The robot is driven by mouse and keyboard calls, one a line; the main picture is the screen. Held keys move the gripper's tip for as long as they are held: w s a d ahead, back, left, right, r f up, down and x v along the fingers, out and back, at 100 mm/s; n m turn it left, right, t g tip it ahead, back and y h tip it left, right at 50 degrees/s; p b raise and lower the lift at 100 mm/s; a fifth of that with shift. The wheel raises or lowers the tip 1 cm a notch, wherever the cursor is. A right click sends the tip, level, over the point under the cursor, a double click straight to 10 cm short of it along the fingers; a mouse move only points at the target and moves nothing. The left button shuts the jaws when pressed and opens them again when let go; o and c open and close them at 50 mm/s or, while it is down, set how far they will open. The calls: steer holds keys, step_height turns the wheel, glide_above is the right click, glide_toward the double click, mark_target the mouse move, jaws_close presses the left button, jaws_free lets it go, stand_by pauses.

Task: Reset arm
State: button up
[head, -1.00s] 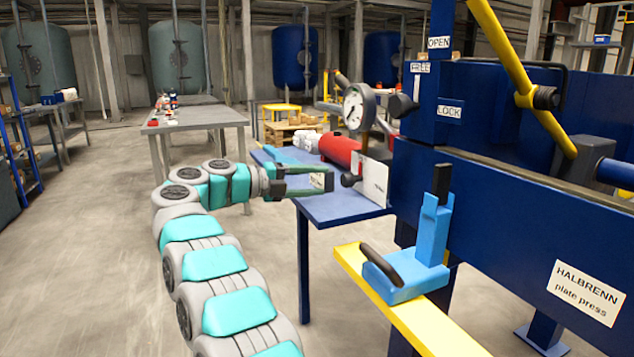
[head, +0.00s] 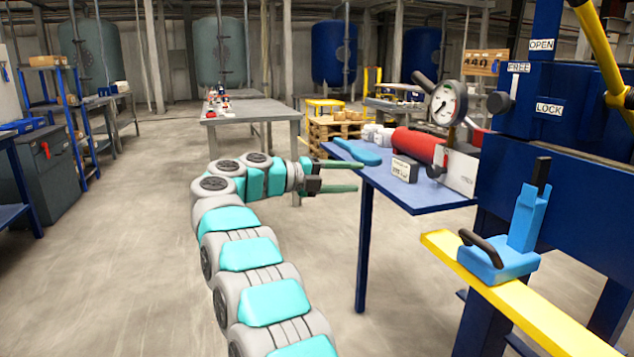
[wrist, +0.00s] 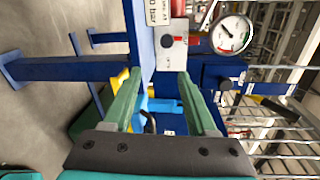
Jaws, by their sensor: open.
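My gripper (head: 340,177) is open in the head view, its two green fingers pointing right, with nothing between them. It is left of the blue side table (head: 432,194), apart from it. My arm reaches up from the bottom of the head view. In the wrist view my gripper (wrist: 158,92) also shows open and empty, with the plate press, the table and a gauge beyond its fingers.
The plate press (head: 585,135) stands at the right, with a yellow rail (head: 520,300) and a light-blue handled block (head: 505,250). A red cylinder (head: 418,146), a pressure gauge (head: 445,104) and a small labelled box (head: 404,168) are at the blue table. Open floor lies left of my arm.

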steer(key=w+r+n+t+y, duration=0.1)
steer(key=w+r+n+t, duration=0.35)
steer(key=r, duration=0.25)
steer(key=w+r+n+t+y, duration=0.1)
steer(key=w+r+n+t, duration=0.2)
steer(key=r+t, duration=0.3)
steer(key=a+r+n+t+y, duration=0.5)
steer(key=a+r+n+y, duration=0.15)
steer(key=n+y, duration=0.5)
steer(key=s+a+f+n+g+y, duration=0.55)
steer(key=s+f+n+y, duration=0.3)
steer(key=f+n, duration=0.2)
steer(key=s+d+f+n+g, duration=0.25)
steer(key=s+f+g, duration=0.25)
steer(key=s+f, duration=0.75)
steer(key=s+d+f+g+h, duration=0.2)
steer(key=s+d+f+g, duration=0.2)
steer(key=s, duration=0.9)
steer(key=s+d+f+n+g+h, duration=0.1)
steer(key=s+d+f+g+h, duration=0.1)
steer(key=s+d+f+g, duration=0.2)
steer(key=s+d+f+n+g+h, duration=0.1)
steer(key=s+d+f+g, duration=0.3)
steer(key=s, duration=1.8)
steer(key=d+f+h, duration=0.1)
steer(key=d+f, duration=0.4)
steer(key=f, duration=0.4)
steer(key=shift+f, duration=0.35)
